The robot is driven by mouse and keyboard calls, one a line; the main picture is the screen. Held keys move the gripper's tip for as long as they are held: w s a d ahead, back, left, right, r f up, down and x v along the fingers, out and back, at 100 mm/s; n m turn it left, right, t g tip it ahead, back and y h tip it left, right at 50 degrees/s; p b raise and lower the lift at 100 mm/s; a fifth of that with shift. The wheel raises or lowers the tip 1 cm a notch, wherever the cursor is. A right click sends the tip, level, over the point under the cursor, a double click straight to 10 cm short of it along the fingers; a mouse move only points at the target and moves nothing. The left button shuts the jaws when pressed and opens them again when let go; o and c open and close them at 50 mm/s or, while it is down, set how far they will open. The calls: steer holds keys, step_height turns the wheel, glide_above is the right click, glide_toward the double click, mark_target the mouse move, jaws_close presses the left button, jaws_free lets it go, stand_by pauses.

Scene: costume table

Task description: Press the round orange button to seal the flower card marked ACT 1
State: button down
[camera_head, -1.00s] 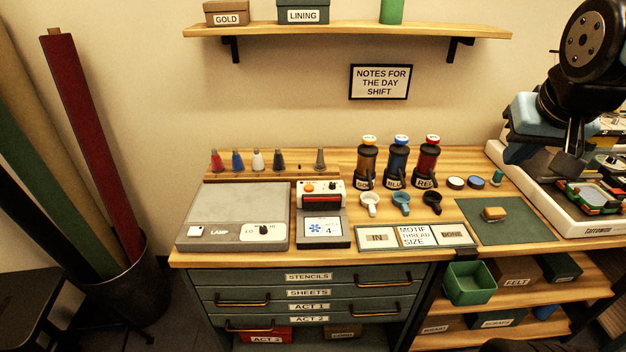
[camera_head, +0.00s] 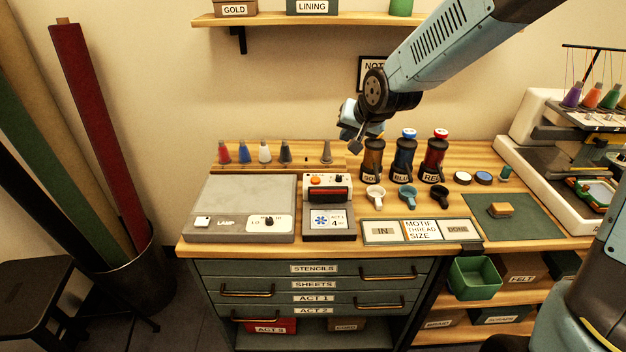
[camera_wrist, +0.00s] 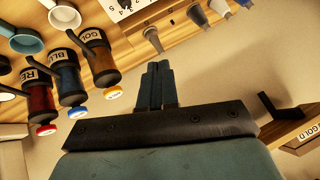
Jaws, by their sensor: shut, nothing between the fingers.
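The round orange button (camera_head: 316,180) sits on the white top panel of a small grey sealing device (camera_head: 341,188) on the bench. The flower card (camera_head: 328,219), white with a blue flower and small ACT 1 print, lies in the device's front below a dark slot. My gripper (camera_head: 353,143) is shut and empty, in the air above and behind the device, left of the gold bottle. In the wrist view my shut fingers (camera_wrist: 157,68) point toward the bench. Part of a white numbered panel (camera_wrist: 122,8) shows at the top there; the orange button is not visible in that view.
A gold bottle (camera_head: 371,160), blue bottle (camera_head: 404,155) and red bottle (camera_head: 433,158) stand right of the device. Several thread cones (camera_head: 265,153) stand behind it. A grey lamp box (camera_head: 243,196) is at its left. A shelf (camera_head: 290,20) hangs above.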

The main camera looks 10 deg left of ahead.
steer(key=y, duration=0.2)
glide_above(318, 181)
step_height(318, 181, down, 3)
steer(key=shift+f+g, duration=0.1)
steer(key=shift+g, duration=0.2)
steer(key=shift+f, duration=0.1)
steer(key=shift+f, duration=4.3)
steer(key=shift+f, duration=0.1)
steer(key=shift+w+f, duration=0.1)
steer(key=shift+f, duration=0.15)
steer(key=shift+f, duration=0.4)
steer(key=shift+r, duration=0.85)
